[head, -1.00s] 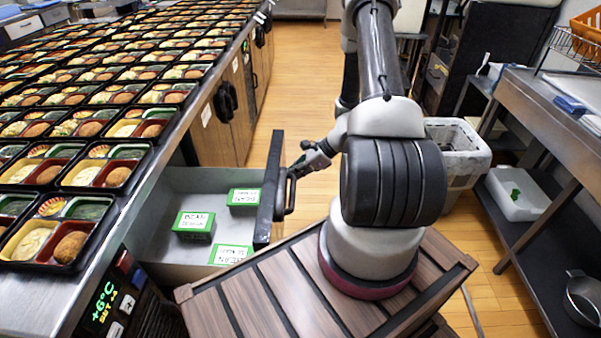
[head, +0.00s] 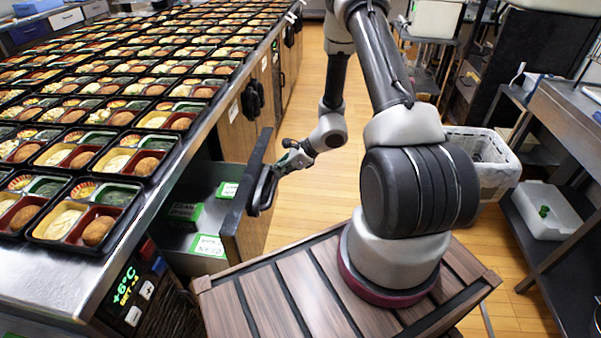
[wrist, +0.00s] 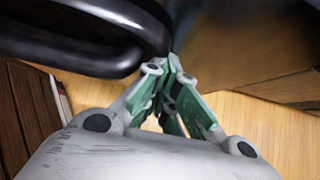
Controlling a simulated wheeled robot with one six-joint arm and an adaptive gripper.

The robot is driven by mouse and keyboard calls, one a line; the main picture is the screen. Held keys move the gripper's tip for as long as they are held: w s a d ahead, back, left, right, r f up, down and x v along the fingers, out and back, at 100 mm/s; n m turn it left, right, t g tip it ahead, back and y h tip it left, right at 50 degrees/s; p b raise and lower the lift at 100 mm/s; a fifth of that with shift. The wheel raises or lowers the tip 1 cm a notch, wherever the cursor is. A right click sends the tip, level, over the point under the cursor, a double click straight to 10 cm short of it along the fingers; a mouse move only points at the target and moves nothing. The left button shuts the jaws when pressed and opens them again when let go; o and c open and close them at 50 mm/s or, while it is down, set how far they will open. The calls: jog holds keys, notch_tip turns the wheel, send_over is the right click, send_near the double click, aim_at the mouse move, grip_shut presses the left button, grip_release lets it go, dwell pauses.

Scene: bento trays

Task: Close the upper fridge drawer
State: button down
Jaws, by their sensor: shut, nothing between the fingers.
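The upper fridge drawer (head: 206,263) is partly open, pulled out from under the counter in the head view. Its front panel (head: 239,225) carries a dark bar handle (head: 263,192). Green-and-white labelled boxes (head: 208,245) lie inside, partly hidden under the counter edge. My gripper (head: 277,171) is shut and empty at the outer side of the front, close beside the handle. In the wrist view the shut fingertips (wrist: 174,62) are beside the dark handle (wrist: 75,40), close to the wooden front (wrist: 235,40). Whether they touch it is hard to tell.
The metal counter (head: 75,285) holds rows of filled bento trays and has a temperature display (head: 128,284) on its front. My slatted base stands close to the drawer. A grey bin (head: 482,165) and a metal shelf unit (head: 560,130) stand at right. Wooden floor is clear beyond the drawer.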

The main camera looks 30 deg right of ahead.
jog(key=w+a, duration=0.6)
jog(key=a, duration=0.3)
jog(key=w+a, duration=0.6)
jog(key=a, duration=0.3)
jog(key=shift+w+a, duration=0.15)
jog(key=shift+w, duration=0.05)
jog(key=shift+r, duration=0.15)
